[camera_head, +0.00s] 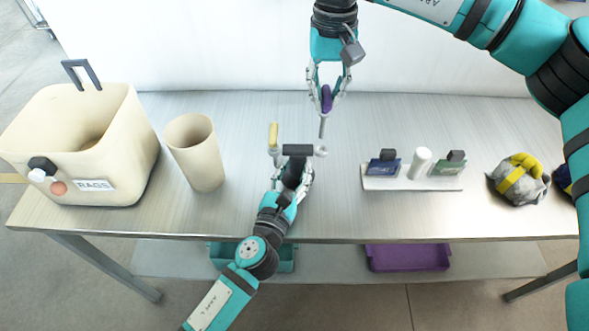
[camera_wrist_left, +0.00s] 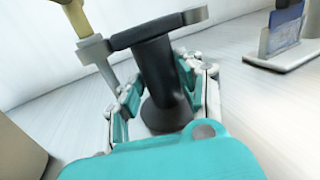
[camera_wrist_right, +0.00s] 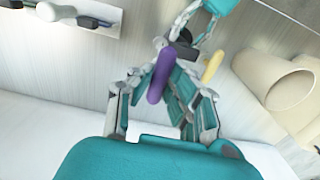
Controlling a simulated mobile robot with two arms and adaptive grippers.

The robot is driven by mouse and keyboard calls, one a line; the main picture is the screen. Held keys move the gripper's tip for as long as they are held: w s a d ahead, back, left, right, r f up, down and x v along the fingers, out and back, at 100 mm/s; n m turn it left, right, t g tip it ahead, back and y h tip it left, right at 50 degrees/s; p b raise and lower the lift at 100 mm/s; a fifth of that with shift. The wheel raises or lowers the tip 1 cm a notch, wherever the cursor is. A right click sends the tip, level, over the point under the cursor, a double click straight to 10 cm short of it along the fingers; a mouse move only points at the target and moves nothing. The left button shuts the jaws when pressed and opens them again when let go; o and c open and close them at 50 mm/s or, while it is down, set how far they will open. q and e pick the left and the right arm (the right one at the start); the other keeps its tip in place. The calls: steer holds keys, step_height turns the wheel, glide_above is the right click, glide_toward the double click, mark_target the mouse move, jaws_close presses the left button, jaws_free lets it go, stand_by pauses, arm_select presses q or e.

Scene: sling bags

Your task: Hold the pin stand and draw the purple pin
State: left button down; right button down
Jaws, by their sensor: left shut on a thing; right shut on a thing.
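The pin stand (camera_head: 297,150) is a dark post with a crossbar and a grey ring at each end. My left gripper (camera_head: 293,182) is shut around its post, also seen in the left wrist view (camera_wrist_left: 160,85). A yellow pin (camera_head: 273,136) sits upright in the left ring. My right gripper (camera_head: 327,98) is shut on the purple pin (camera_head: 326,97), above the right ring (camera_head: 320,151). The pin's grey shaft points down and its tip appears just above that ring. The purple handle also shows between the fingers in the right wrist view (camera_wrist_right: 161,75).
A beige cup (camera_head: 195,153) and a RAGS bin (camera_head: 80,150) stand to the left. A white card rack (camera_head: 412,183) and a grey-yellow bundle (camera_head: 518,180) lie to the right. A wall closes the back. The table between stand and rack is clear.

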steer(key=shift+r, duration=0.1)
steer(key=shift+r, duration=1.9)
arm_select(q)
steer(key=c, duration=0.8)
jaws_free()
steer(key=shift+o, duration=0.2)
steer(key=shift+s, duration=0.1)
steer(key=v, duration=1.1)
steer(key=shift+s+a, duration=0.15)
steer(key=shift+s, duration=0.2)
steer(key=shift+s, duration=0.1)
